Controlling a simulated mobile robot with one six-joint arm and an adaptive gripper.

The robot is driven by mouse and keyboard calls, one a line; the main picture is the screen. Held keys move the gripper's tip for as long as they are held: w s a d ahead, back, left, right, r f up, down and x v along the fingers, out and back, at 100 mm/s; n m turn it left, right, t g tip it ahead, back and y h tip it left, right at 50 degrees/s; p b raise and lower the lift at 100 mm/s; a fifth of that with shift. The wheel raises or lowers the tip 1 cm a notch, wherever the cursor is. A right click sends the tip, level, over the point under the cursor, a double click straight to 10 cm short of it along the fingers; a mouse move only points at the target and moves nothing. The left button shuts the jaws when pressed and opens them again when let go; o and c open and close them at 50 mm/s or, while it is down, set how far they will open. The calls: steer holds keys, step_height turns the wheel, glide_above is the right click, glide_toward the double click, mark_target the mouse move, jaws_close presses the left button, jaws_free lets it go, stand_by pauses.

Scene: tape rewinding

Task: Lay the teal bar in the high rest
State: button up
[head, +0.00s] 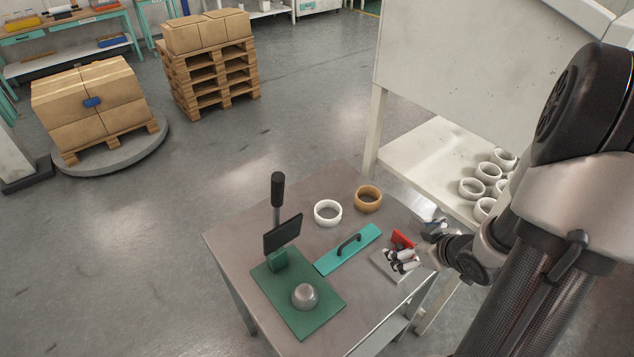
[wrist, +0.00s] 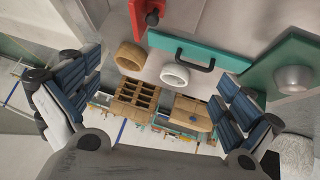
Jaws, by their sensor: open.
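The teal bar (head: 336,260) lies flat on the metal table, with a black handle standing up from its middle. In the wrist view the bar (wrist: 225,60) crosses the upper middle, ahead of my gripper (wrist: 160,88). The gripper's blue-padded fingers are spread wide with nothing between them. In the head view my gripper (head: 417,246) is at the table's right side, to the right of the bar and apart from it. A red piece (head: 402,239) stands by it; it also shows in the wrist view (wrist: 137,17). I cannot tell which part is the high rest.
A green base (head: 318,318) with a grey dome, black plate and lever stands left of the bar. A white ring (head: 327,213) and a brown ring (head: 368,199) lie behind it. A white shelf (head: 425,150) with several rings is at the right. The table's left corner is bare.

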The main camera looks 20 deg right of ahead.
steer(key=s+a+f+t+y, duration=0.2)
steer(key=a+y, duration=0.2)
steer(key=n+b, duration=0.1)
steer(key=b, duration=0.3)
glide_toward(352, 250)
steer(key=w+a, duration=0.1)
steer(key=w+r, duration=0.1)
steer(key=shift+w+a, duration=0.25)
steer(key=shift+a, duration=0.15)
steer(key=shift+w+d+b+x, duration=0.15)
steer(key=shift+b+x, duration=0.5)
steer(key=shift+x, duration=0.9)
steer(key=shift+w+d+b+x, duration=0.15)
steer(key=shift+b+x, duration=0.5)
steer(key=shift+x, duration=0.9)
steer(key=shift+s+d+r, duration=0.1)
steer(key=shift+r, duration=0.05)
steer(key=shift+c, duration=0.5)
steer(key=c, duration=1.2)
steer(key=shift+r, duration=0.1)
steer(key=shift+c, duration=0.2)
